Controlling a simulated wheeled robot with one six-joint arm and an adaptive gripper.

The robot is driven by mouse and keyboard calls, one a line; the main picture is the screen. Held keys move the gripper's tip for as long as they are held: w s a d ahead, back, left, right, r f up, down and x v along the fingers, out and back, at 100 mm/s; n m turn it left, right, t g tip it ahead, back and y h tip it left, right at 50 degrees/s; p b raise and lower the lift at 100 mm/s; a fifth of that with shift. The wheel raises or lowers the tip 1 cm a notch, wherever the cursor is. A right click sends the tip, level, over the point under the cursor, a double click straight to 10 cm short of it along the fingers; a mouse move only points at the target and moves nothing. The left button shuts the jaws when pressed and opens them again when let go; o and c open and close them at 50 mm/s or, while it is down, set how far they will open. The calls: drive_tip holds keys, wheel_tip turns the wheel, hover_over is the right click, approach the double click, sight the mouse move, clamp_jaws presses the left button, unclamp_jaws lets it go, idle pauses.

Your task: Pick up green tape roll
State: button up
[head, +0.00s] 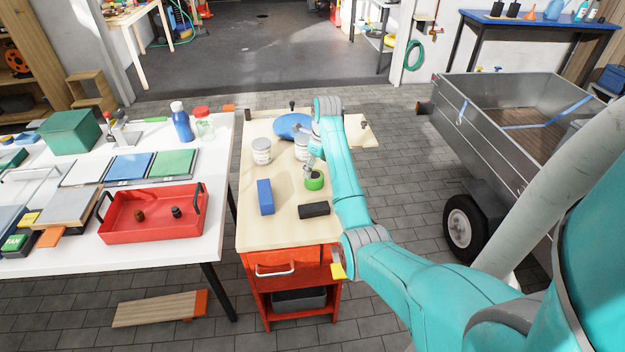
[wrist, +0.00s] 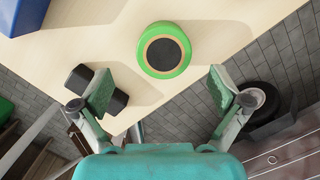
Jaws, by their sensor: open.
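The green tape roll (head: 314,184) lies flat on the light wooden top of the red cart (head: 290,233), below my gripper (head: 311,168). In the wrist view the roll (wrist: 143,50) shows as a green ring with a tan inner rim and a dark centre. My gripper (wrist: 160,91) is open and empty, its two fingers spread wide. The roll shows beyond the fingertips, between them across the picture and apart from both. In the head view my arm hides part of the cart top.
A blue block (head: 265,197) and a black object (head: 314,210) lie near the roll. The black object is partly behind the left finger in the wrist view (wrist: 80,77). Cans (head: 262,152) and a blue disc (head: 291,127) stand farther back. A white table (head: 70,262) is left.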

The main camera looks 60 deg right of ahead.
sight(315, 175)
drive_tip(key=shift+w+d+f, duration=0.1)
drive_tip(key=shift+w+f, duration=0.05)
drive_tip(key=shift+f, duration=0.85)
drive_tip(key=shift+w+d+f, duration=0.1)
drive_tip(key=shift+w+f, duration=0.05)
drive_tip(key=shift+f, duration=0.8)
drive_tip(key=shift+w+d+f, duration=0.1)
drive_tip(key=shift+w+f, duration=0.05)
drive_tip(key=shift+f, duration=0.85)
drive_tip(key=shift+a, duration=0.1)
drive_tip(key=c, duration=1.3)
